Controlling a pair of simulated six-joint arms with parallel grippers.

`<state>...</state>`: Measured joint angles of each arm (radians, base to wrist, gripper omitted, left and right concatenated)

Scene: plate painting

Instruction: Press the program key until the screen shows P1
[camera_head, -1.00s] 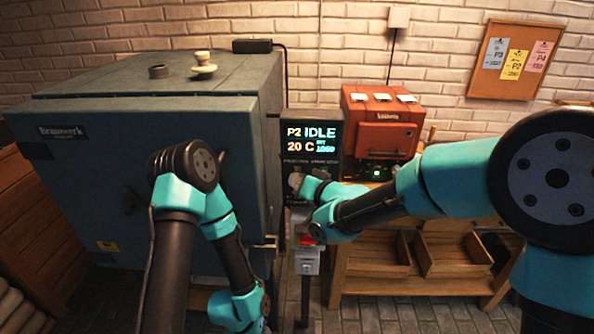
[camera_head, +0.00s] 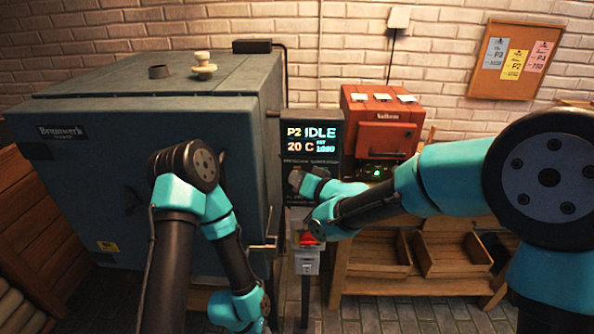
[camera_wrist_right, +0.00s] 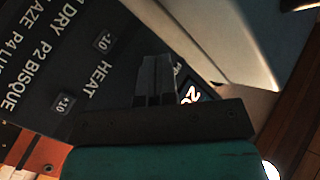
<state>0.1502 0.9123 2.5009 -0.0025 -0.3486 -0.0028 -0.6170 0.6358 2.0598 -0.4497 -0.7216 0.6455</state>
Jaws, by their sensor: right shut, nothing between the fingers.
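The controller screen (camera_head: 313,138) reads P2 IDLE, 20 C and a set value that looks like 1060. It sits at the top of the dark control panel (camera_head: 298,168), right of the kiln. My right gripper (camera_head: 294,180) is shut and empty in front of the panel, just below the screen. In the right wrist view its closed fingers (camera_wrist_right: 158,65) are over the panel face (camera_wrist_right: 75,50), near printed program names, HEAT and the -10 key (camera_wrist_right: 103,41) and +10 key (camera_wrist_right: 63,102). I cannot pick out the program key or tell contact. My left gripper is out of view.
A large grey kiln (camera_head: 140,160) fills the left. A small red oven (camera_head: 380,125) stands on a wooden bench to the right. A grey box with a red part (camera_head: 306,262) is below the panel. My left arm is folded in front of the kiln.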

